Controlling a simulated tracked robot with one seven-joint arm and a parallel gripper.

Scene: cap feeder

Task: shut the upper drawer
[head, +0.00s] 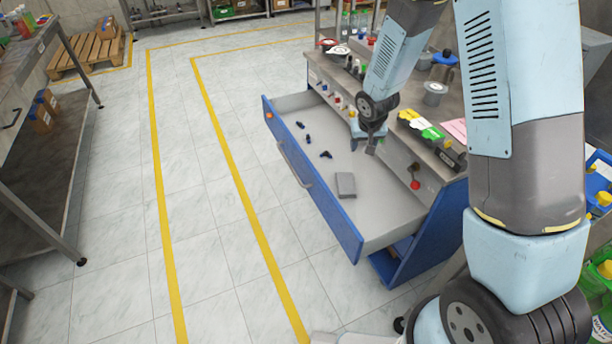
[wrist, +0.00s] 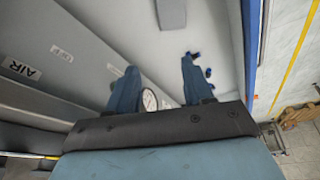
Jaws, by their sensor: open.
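The upper drawer (head: 318,222) is pulled far out of the blue cabinet (head: 430,238). Its blue front faces left and has a grey bar handle (head: 294,165). A grey block (head: 345,184) and several small dark blue parts (head: 326,154) lie inside it. My gripper (head: 371,148) hangs over the drawer's inside near the cabinet face, apart from the handle. In the wrist view my gripper (wrist: 158,75) is open, with nothing between its fingers. The drawer front shows there as a blue edge (wrist: 251,45) at the right, and the block (wrist: 171,12) at the top.
The cabinet top carries bottles, yellow and green boxes (head: 421,124) and a grey round container (head: 434,92). A red knob (head: 415,184) sticks out of the cabinet face. The tiled floor (head: 235,200) left of the drawer is clear. A metal table (head: 45,150) stands farther left.

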